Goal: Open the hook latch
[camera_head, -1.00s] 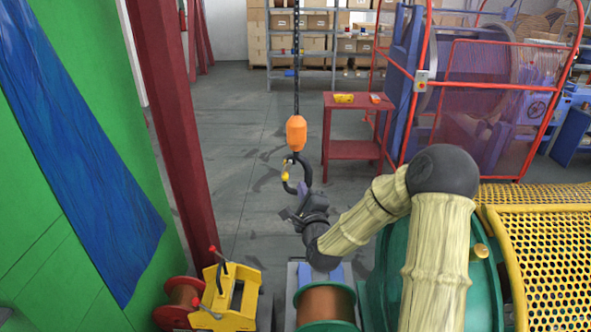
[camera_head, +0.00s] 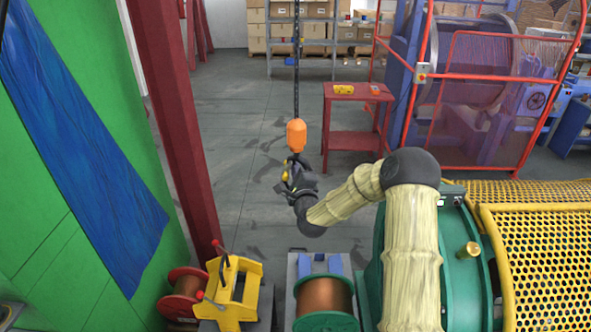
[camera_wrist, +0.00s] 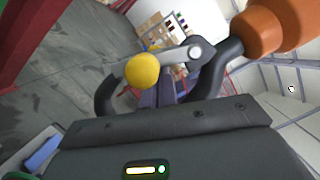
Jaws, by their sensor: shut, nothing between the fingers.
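The black hook hangs below an orange block (camera_head: 296,135) on a chain; the block also shows in the wrist view (camera_wrist: 275,27). In the wrist view the hook's black curve (camera_wrist: 105,95) runs behind my gripper. The latch (camera_wrist: 178,56) is a grey bar with a round pivot and a yellow ball at its end. It spans the hook's mouth. My gripper (camera_wrist: 157,95) is shut and empty, with its purple-grey fingers just below the latch, inside the hook's outline. Whether they touch the latch cannot be told. In the head view my gripper (camera_head: 293,180) covers most of the hook.
A red table (camera_head: 352,95) with yellow and red items stands behind. A red column (camera_head: 170,110) stands at left, a red-framed guard (camera_head: 490,100) at right. A copper spool (camera_head: 325,295) and yellow stand (camera_head: 232,290) are below. The floor around the hook is clear.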

